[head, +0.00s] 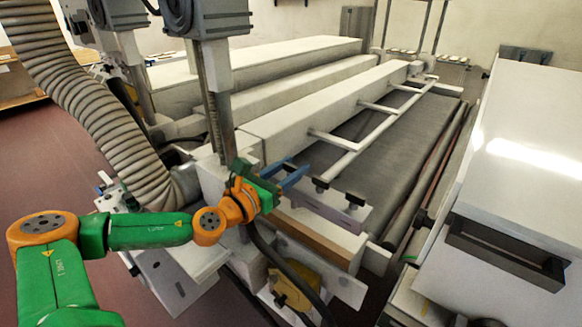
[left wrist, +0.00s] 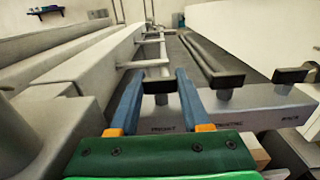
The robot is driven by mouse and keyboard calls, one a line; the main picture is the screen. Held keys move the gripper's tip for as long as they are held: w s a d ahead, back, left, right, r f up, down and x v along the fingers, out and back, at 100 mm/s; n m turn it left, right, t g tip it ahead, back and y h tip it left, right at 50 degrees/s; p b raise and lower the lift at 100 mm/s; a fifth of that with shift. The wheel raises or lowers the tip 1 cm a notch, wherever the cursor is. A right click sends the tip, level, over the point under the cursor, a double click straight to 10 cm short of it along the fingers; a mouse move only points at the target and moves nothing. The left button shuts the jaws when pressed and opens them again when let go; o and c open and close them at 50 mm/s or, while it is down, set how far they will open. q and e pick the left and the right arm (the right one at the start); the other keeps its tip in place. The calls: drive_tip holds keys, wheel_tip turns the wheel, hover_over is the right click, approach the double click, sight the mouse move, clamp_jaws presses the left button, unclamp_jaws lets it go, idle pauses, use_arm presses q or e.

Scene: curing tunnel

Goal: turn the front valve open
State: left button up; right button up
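The front valve (left wrist: 158,86) is a black bar handle on a short stem, above a label that seems to read FRONT on a grey panel (left wrist: 250,118). My left gripper (left wrist: 155,75) is open, with one blue finger on each side of this handle. I cannot tell whether either finger touches it. In the head view the left gripper (head: 297,165) is at the left end of the panel (head: 345,214), and the front valve is not clear there. My right gripper is not in view.
Two more black handles, a middle one (left wrist: 224,81) and a right one (left wrist: 291,75), stand on the same panel, the middle one close to the right finger. A ribbed hose (head: 95,120) hangs at the left. A white cover with a dark handle (head: 505,255) is at the right.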

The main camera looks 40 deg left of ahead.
use_arm(q)
clamp_jaws()
drive_tip(key=shift+r+y+p, duration=0.2)
drive_tip(key=shift+y+p, duration=0.1)
drive_tip(key=shift+p, duration=0.3)
drive_tip(key=n+y+p, duration=0.3)
drive_tip(key=p, duration=0.1)
drive_tip(key=shift+d+r+y, duration=0.1)
drive_tip(key=shift+r+y, duration=0.05)
drive_tip(key=shift+y, duration=0.25)
drive_tip(key=n+g+y+p, duration=0.1)
drive_tip(key=n+y, duration=0.1)
drive_tip(key=y, duration=0.1)
drive_tip(key=shift+p, duration=0.4)
drive_tip(key=shift+f+n+g+y+p, duration=0.2)
drive_tip(key=shift+n+g+y+p, duration=0.65)
drive_tip(key=shift+y, duration=0.85)
drive_tip(key=shift+n, duration=0.35)
drive_tip(key=o, duration=0.7)
unclamp_jaws()
drive_tip(key=shift+o, duration=0.2)
drive_tip(key=shift+s+a+f, duration=0.1)
drive_tip(key=shift+a, duration=0.1)
